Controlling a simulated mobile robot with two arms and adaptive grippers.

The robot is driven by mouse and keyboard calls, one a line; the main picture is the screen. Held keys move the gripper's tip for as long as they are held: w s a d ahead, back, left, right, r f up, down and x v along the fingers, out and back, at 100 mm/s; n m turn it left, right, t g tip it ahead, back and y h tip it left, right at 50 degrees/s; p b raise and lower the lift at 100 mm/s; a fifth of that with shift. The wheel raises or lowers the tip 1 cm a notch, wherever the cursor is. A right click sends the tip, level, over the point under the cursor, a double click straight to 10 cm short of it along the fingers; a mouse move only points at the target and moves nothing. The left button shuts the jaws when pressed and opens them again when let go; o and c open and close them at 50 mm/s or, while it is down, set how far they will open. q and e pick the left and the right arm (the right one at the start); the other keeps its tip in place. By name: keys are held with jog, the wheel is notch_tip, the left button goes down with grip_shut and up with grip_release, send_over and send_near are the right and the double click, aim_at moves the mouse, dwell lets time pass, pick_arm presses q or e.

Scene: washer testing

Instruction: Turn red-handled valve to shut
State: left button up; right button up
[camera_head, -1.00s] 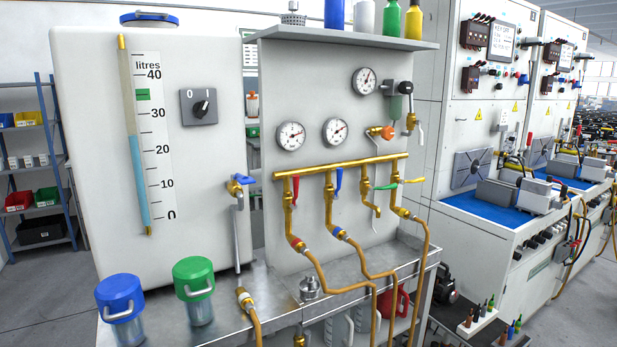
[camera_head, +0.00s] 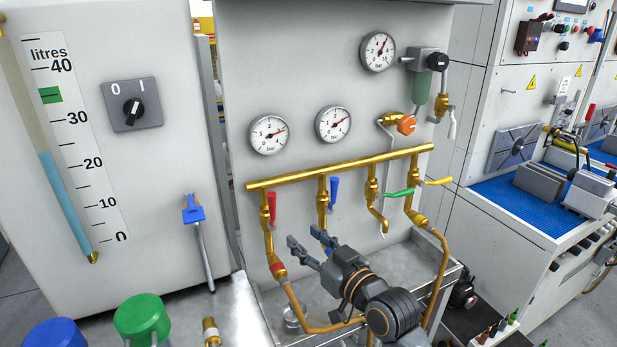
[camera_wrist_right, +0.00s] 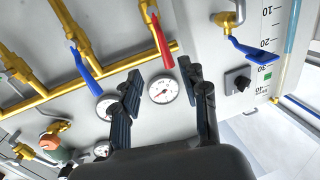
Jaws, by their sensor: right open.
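The red valve handle (camera_head: 272,208) sits on the leftmost brass branch below the manifold (camera_head: 340,166). It stands upright, alongside its pipe. In the right wrist view, which is turned over, the red handle (camera_wrist_right: 161,40) lies just beyond and between the fingertips, apart from them. My right gripper (camera_head: 305,237) is open and empty, below and right of the red handle, its fingers pointing up and left. Its two dark fingers also show in the right wrist view (camera_wrist_right: 158,80). My left gripper is not in view.
A blue handle (camera_head: 333,188) is on the neighbouring branch, close to my right gripper. Green (camera_head: 398,194) and yellow (camera_head: 438,181) handles are further right. A blue tap (camera_head: 193,210) is on the tank at left. Curved hoses run over the metal tray (camera_head: 410,257).

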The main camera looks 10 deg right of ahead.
aim_at(274, 203)
jog(key=shift+y, duration=0.3)
jog(key=r+p+x, duration=0.1)
jog(key=x, duration=0.3)
jog(key=r+p+x, duration=0.1)
jog(key=x, duration=0.3)
jog(key=r+p+x, duration=0.1)
jog(key=x, duration=0.3)
jog(key=shift+s+a, duration=0.1)
jog(key=shift+a, duration=0.1)
jog(key=shift+w+a+f+p, duration=0.1)
jog(key=shift+w+a+p, duration=0.2)
jog(key=shift+w, duration=0.15)
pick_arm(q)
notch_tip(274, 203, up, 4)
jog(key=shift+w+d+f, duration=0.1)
pick_arm(e)
jog(key=shift+w, duration=0.15)
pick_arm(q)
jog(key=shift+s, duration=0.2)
pick_arm(e)
grip_shut()
